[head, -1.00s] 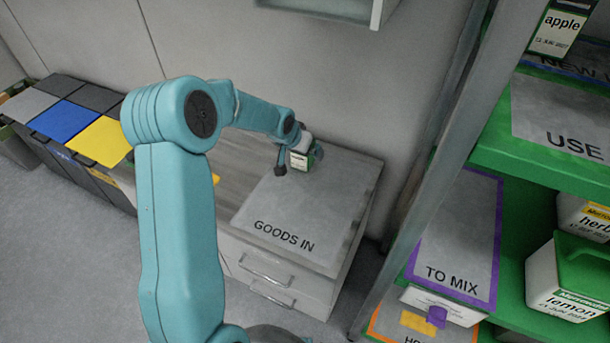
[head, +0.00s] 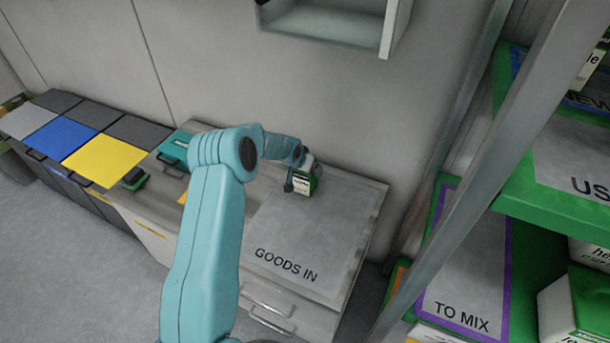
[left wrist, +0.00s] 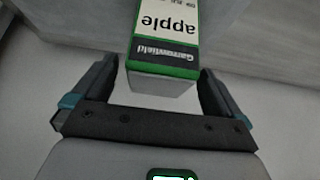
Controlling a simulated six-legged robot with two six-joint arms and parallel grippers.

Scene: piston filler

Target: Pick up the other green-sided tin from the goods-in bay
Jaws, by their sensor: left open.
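A green-sided tin (head: 305,184) with a white label stands at the back of the grey goods-in bay (head: 300,235). In the left wrist view the tin (left wrist: 165,45) shows a label reading "apple" above a dark "Garrowfield" band, with green edges. My left gripper (head: 302,170) is at the tin, partly hiding it in the head view. In the left wrist view the gripper (left wrist: 158,80) is open, with one finger on each side of the tin's near end and a gap on both sides. My right gripper is not in view.
Bins with grey, blue and yellow lids (head: 102,160) stand at the left. A dark green item (head: 134,178) lies beside them. A shelf rack with a "TO MIX" area (head: 465,285) stands at the right. A wall cabinet (head: 330,25) hangs above. The front of the bay is clear.

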